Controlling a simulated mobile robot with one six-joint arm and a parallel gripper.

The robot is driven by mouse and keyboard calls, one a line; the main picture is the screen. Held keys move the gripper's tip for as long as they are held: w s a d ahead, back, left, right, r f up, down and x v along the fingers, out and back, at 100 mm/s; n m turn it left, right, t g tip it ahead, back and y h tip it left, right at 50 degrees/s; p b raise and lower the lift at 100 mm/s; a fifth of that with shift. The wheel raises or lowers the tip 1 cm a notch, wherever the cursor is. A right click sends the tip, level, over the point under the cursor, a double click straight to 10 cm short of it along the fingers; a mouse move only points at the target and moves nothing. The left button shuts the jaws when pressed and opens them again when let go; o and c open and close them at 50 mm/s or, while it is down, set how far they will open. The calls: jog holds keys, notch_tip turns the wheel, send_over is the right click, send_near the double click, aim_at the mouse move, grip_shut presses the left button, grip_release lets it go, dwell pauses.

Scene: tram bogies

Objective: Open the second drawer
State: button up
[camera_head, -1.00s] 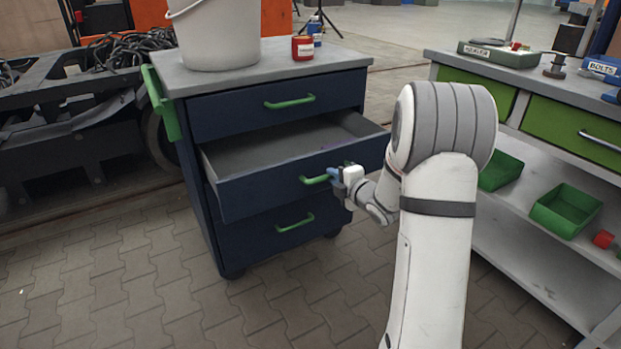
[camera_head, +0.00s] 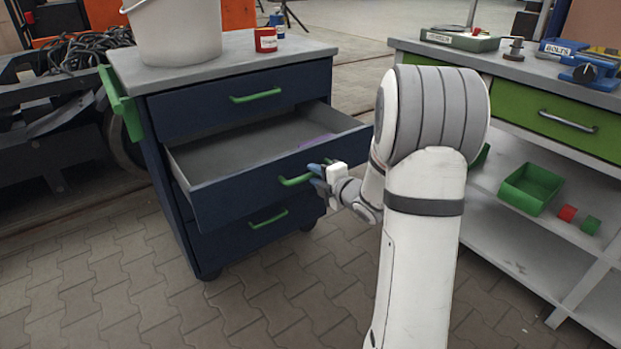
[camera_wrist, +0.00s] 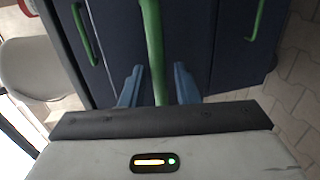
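The second drawer (camera_head: 275,172) of the dark blue cabinet is pulled out, its grey inside showing and a purple item (camera_head: 316,142) lying at its right. Its green bar handle (camera_head: 296,181) is partly hidden by my gripper (camera_head: 318,178), which is at the handle's right end. In the wrist view the handle (camera_wrist: 153,45) passes between the two blue fingers of my gripper (camera_wrist: 157,86). The fingers are apart, with a visible gap at least on the right side. The top drawer (camera_head: 240,105) and third drawer (camera_head: 250,223) are closed.
A white bucket (camera_head: 178,30) and a red jar (camera_head: 265,39) stand on the cabinet top (camera_head: 235,58). A workbench (camera_head: 480,62) with green drawers and a lower shelf with a green bin (camera_head: 531,188) stands close at right. Paved floor in front is clear.

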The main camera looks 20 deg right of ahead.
jog(key=shift+o, duration=0.5)
jog(key=shift+a, duration=0.1)
jog(key=shift+s, duration=0.1)
jog(key=p+v, duration=0.1)
jog(key=v, duration=0.6)
jog(key=shift+s+p, duration=0.3)
jog(key=shift+p, duration=0.1)
jog(key=shift+r, duration=0.1)
